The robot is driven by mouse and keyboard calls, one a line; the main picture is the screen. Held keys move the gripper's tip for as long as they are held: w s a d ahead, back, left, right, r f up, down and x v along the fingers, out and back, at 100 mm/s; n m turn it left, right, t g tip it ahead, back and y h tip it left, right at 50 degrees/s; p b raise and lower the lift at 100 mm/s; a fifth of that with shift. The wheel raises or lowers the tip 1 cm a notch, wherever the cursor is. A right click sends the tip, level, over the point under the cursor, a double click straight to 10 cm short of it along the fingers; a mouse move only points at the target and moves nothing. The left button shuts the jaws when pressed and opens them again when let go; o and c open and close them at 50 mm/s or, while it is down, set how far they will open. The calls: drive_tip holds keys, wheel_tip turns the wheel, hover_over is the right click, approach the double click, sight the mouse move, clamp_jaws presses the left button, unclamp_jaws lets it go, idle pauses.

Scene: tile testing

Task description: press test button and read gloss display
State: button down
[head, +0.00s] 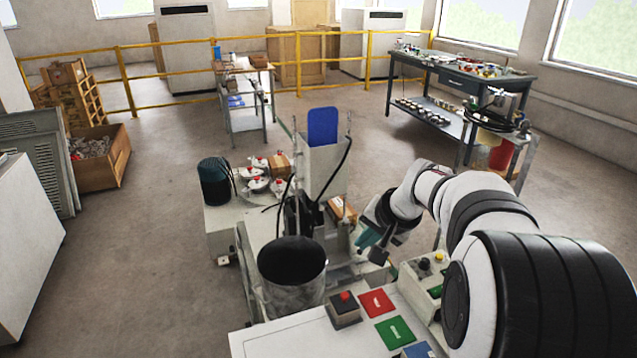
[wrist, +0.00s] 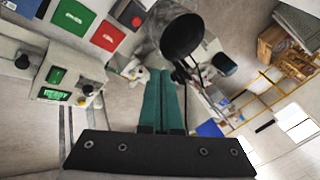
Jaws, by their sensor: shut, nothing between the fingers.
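A cream control box (head: 412,280) stands at the lower right of the head view, with a yellow button (head: 439,256), a black knob (head: 424,264) and a green display (head: 436,291), partly hidden by my arm. In the wrist view its green display (wrist: 53,95) is at the left and too small to read. A black box with a red button (head: 345,296) stands on the white bench; the red button also shows in the wrist view (wrist: 137,21). I cannot tell which is the test button. My gripper (head: 366,243) is shut and empty, above and left of the control box, touching no button.
A red tile (head: 376,303) and a green tile (head: 394,333) lie on the white bench (head: 290,343). A black-topped metal cylinder (head: 292,262) stands left of my gripper. Behind are a machine with a blue panel (head: 323,126) and a rotary plate of red-topped parts (head: 262,178).

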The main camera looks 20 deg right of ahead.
drive_tip(key=w+d+f+m+t+h, duration=0.15)
drive_tip(key=w+d, duration=0.25)
drive_tip(key=d, duration=0.9)
drive_tip(key=m+h, duration=0.2)
drive_tip(key=h, duration=0.1)
hover_over(439, 257)
wheel_tip(439, 257, down, 3)
drive_tip(key=shift+s+a+f+t, duration=0.15)
drive_tip(key=shift+s+t, duration=0.1)
drive_tip(key=shift+s, duration=0.15)
drive_tip(key=shift+f, duration=4.35)
drive_tip(key=shift+f, duration=0.15)
drive_tip(key=shift+f, duration=0.25)
